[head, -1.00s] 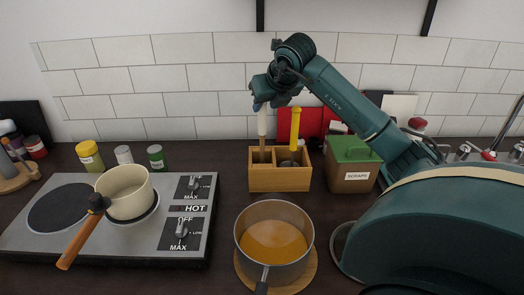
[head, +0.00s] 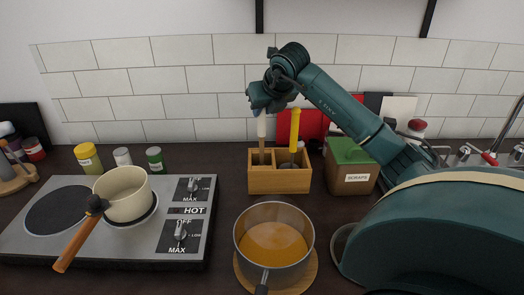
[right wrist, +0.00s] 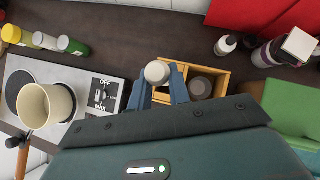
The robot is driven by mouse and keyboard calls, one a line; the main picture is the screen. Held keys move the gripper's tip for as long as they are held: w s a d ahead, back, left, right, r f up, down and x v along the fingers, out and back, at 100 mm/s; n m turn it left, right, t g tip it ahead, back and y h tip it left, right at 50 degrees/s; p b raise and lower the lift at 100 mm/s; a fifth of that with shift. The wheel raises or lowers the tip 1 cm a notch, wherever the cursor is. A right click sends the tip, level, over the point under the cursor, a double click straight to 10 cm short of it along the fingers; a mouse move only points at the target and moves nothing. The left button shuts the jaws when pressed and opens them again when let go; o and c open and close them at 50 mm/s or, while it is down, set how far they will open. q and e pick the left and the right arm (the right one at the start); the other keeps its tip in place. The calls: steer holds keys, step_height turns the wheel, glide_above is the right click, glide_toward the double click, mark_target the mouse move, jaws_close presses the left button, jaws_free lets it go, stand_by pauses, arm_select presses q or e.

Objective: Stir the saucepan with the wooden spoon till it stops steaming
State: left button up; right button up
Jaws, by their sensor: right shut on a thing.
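My right gripper (head: 262,110) is above the utensil box, shut on the pale upper end of a utensil with a brown, wood-like shaft (head: 262,154), probably the wooden spoon. The utensil stands upright in the left compartment, its lower end hidden. In the right wrist view its round pale end (right wrist: 158,72) sits between the blue fingers (right wrist: 160,84). A saucepan of orange liquid (head: 273,245) stands on a round wooden mat (head: 306,276) at the front. A cream saucepan (head: 124,194) with a wooden handle stands on the hotplate. I see no clear steam. My left gripper is not in view.
The wooden utensil box (head: 280,180) also holds a yellow-handled utensil (head: 295,128) on the right. A scraps box with a green lid (head: 349,150) stands beside it. The two-ring hotplate (head: 75,240) is at left. Several jars (head: 88,158) stand behind it.

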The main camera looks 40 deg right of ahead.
steer(key=shift+r+p, duration=2.7)
steer(key=shift+r, duration=0.85)
jaws_close()
steer(key=shift+r, duration=0.95)
